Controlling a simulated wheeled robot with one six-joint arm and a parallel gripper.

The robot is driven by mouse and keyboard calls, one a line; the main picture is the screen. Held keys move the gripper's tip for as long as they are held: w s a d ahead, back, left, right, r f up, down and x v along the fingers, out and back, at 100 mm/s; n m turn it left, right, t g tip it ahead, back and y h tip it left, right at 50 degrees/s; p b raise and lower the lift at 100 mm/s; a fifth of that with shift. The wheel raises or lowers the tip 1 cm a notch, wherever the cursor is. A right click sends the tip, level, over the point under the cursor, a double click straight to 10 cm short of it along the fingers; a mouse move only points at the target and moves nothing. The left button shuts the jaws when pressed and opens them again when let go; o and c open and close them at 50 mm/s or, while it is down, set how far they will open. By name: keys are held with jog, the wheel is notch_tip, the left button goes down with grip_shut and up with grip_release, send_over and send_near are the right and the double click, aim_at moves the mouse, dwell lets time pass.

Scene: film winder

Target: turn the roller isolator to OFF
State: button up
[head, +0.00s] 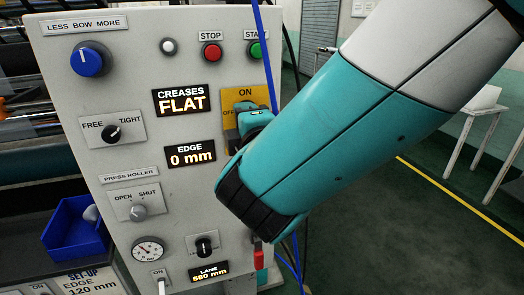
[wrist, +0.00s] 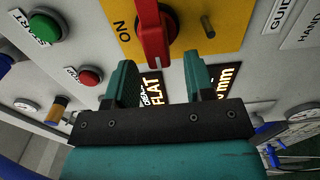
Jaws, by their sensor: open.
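The isolator's yellow plate (head: 230,97) is on the right side of the grey panel in the head view, marked ON at its top and OFF at its left. My gripper (head: 256,116) is in front of the plate there and hides the handle. In the wrist view the red handle (wrist: 152,32) stands out from the yellow plate (wrist: 180,12), its upper end cut off by the frame. My gripper (wrist: 160,72) is open, with one finger on each side of the handle's near end.
The red STOP button (head: 211,52) and green START button (head: 257,50) are above the plate. The CREASES display (head: 184,101) and EDGE display (head: 190,155) are to its left. A blue cable (head: 266,60) hangs close by the gripper. A red tag-like item (head: 258,259) hangs lower down.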

jog(key=b+v, duration=0.5)
jog(key=v, duration=0.9)
jog(key=shift+s+d, duration=0.15)
jog(key=shift+s, duration=0.15)
